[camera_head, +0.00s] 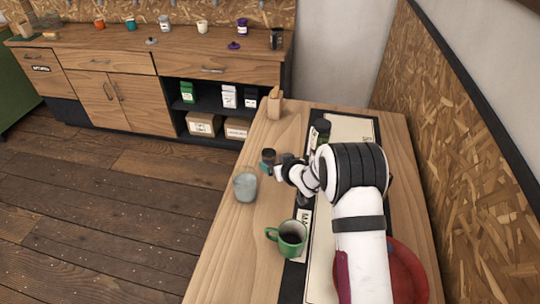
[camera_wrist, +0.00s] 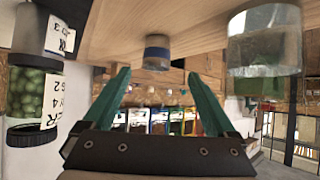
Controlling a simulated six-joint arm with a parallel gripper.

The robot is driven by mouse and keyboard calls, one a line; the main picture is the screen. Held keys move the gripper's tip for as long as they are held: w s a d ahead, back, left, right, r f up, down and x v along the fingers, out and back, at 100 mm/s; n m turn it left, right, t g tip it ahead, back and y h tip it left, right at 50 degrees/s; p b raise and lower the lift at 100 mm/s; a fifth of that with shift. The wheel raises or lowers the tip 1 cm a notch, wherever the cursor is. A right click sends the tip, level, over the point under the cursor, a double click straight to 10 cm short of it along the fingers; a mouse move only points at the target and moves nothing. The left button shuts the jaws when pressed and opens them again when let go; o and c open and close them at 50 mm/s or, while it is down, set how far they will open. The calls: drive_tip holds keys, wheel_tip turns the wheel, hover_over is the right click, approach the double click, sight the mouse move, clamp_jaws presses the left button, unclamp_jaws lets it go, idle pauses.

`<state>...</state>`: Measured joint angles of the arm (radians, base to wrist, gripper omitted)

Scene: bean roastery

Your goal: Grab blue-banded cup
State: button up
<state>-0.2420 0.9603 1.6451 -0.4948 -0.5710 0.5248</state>
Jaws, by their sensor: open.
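The blue-banded cup (camera_wrist: 157,60) shows in the wrist view as a small pale cup with a blue band, hanging from the tabletop because that view is upside down. It appears centred between and beyond the fingertips of my gripper (camera_wrist: 158,74), which is open with its two green fingers apart and nothing between them. In the head view the cup (camera_head: 267,157) stands on the table just left of my gripper (camera_head: 280,168), which partly overlaps it. The exact gap between fingers and cup is hard to tell.
A clear glass jug (camera_head: 245,187) stands left of the cup, also large at right in the wrist view (camera_wrist: 264,45). A green mug (camera_head: 291,236) stands nearer. A labelled jar of green beans (camera_wrist: 30,90) is at left in the wrist view. A red round item (camera_head: 405,272) lies front right.

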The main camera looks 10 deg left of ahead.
sight(271, 159)
drive_tip(key=x, duration=0.7)
drive_tip(key=shift+w+f, duration=0.25)
drive_tip(key=shift+w, duration=0.1)
drive_tip(key=c, duration=1.4)
